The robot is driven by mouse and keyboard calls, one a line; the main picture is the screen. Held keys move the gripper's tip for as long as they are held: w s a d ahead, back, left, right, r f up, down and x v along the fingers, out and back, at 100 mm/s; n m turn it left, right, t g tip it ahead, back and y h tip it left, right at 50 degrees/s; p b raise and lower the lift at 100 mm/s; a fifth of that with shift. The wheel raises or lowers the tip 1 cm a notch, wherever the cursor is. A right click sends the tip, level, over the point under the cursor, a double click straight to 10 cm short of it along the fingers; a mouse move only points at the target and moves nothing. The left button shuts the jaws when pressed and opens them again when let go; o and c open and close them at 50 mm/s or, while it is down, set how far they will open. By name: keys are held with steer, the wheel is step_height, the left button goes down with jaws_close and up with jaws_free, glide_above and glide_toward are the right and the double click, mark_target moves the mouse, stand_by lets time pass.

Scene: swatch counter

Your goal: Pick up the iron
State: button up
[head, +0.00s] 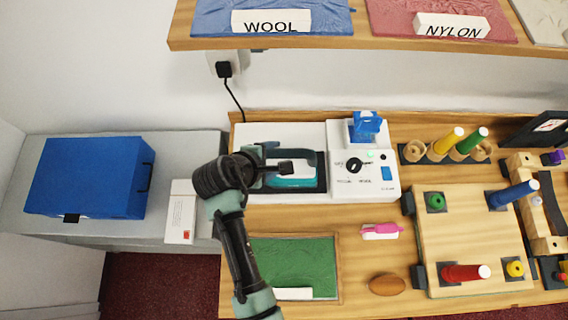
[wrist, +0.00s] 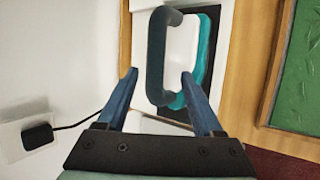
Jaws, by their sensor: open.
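The iron (head: 293,180) has a teal and white body and a dark handle. It rests on a dark pad in the white station (head: 300,132) on the wooden counter. In the wrist view the iron's handle (wrist: 158,55) is a dark loop standing up between and just beyond my fingertips. My gripper (wrist: 158,80) is open, with one blue finger on each side of the handle's near end. In the head view my gripper (head: 285,167) is over the iron and hides part of it. I cannot tell whether the fingers touch the handle.
A control panel with a knob (head: 354,165) is right of the iron. A green swatch (head: 293,262) lies in front. A pink marker (head: 381,231) and wooden peg board (head: 465,230) are farther right. A shelf (head: 350,43) overhangs behind. A blue box (head: 90,178) is left.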

mark_target(280, 153)
steer(key=shift+w+d+f+p, duration=0.25)
steer(key=shift+w+f+p, duration=0.05)
steer(key=shift+w+p, duration=0.1)
steer(key=shift+p+x, duration=0.35)
steer(key=shift+x, duration=1.75)
steer(key=shift+d+r, duration=0.1)
steer(key=shift+r, duration=0.05)
jaws_close()
steer(key=shift+w+r, duration=0.15)
steer(key=shift+w, duration=0.05)
